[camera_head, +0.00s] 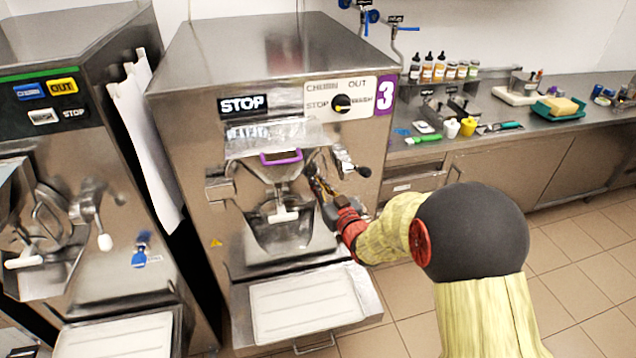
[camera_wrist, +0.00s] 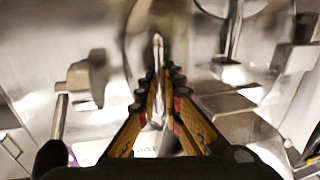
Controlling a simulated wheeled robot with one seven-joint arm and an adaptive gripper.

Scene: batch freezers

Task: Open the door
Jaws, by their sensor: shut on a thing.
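The door (camera_head: 274,178) is the metal front plate of the middle batch freezer, with a chute and a white-handled outlet (camera_head: 284,215). It looks closed against the machine. My gripper (camera_head: 317,184) reaches in from the right at the door's right edge. In the wrist view, my gripper (camera_wrist: 158,75) is shut on a thin bright metal bar (camera_wrist: 157,45) between its fingertips. The fingers hide most of the bar, and I cannot tell exactly which part of the door it belongs to. A lever with a black knob (camera_head: 363,171) is just right of the gripper.
A tray shelf (camera_head: 305,305) sticks out below the door. Another freezer (camera_head: 110,270) stands close on the left. A counter (camera_head: 470,135) with bottles and tools runs along the right. Tiled floor (camera_head: 580,262) is clear at the right.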

